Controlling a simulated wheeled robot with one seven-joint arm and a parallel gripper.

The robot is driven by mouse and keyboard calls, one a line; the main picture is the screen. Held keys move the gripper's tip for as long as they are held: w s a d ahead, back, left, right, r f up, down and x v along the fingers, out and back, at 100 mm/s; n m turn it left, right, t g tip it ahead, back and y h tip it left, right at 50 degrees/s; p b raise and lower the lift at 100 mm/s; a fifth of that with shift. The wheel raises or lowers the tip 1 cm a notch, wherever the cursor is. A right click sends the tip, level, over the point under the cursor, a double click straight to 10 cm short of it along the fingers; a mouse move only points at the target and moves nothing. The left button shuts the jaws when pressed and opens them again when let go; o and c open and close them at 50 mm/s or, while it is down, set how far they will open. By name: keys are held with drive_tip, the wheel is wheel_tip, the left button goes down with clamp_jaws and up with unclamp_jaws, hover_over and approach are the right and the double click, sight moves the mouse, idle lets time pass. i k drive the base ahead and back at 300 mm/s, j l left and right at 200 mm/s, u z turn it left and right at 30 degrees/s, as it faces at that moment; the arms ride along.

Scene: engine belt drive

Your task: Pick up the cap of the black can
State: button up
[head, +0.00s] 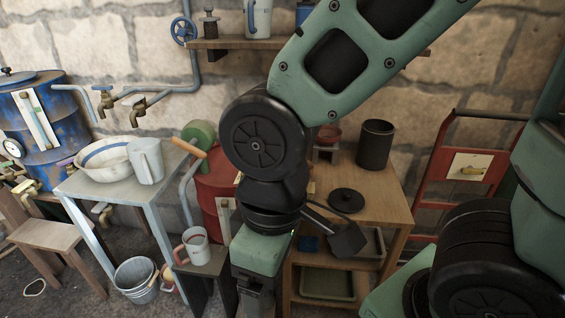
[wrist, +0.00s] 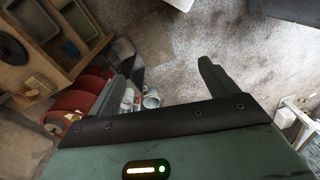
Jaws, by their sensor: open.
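The black can (head: 376,145) stands upright and open-topped at the back of the wooden table on the right. A flat round black cap (head: 346,201) with a small knob lies on the tabletop in front of the can. In the wrist view a dark disc, probably this cap (wrist: 10,48), is cut off at the left edge. My gripper (wrist: 168,66) is open with nothing between its fingers. In the head view my gripper (head: 256,290) hangs low, left of the table and below the cap's level; its fingertips are out of the frame.
Trays (head: 328,285) sit on the table's lower shelf, and a dustpan-like black tool (head: 347,240) hangs at its front. A red drum (head: 213,190) stands left of my arm. A mug (head: 196,246) rests on a low stand. A red hand truck (head: 468,165) leans at right.

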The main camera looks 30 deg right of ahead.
sight(345, 200)
drive_tip(key=z, duration=1.3)
drive_tip(key=j+z, duration=0.15)
drive_tip(key=z, duration=0.25)
drive_tip(key=j+z, duration=0.2)
drive_tip(key=z, duration=0.25)
drive_tip(key=j+z, duration=0.2)
drive_tip(key=z, duration=0.2)
drive_tip(key=j+z, duration=0.2)
drive_tip(key=z, duration=0.25)
drive_tip(key=k+j, duration=0.1)
drive_tip(key=j, duration=0.35)
drive_tip(key=k+j, duration=0.15)
drive_tip(key=j, duration=0.35)
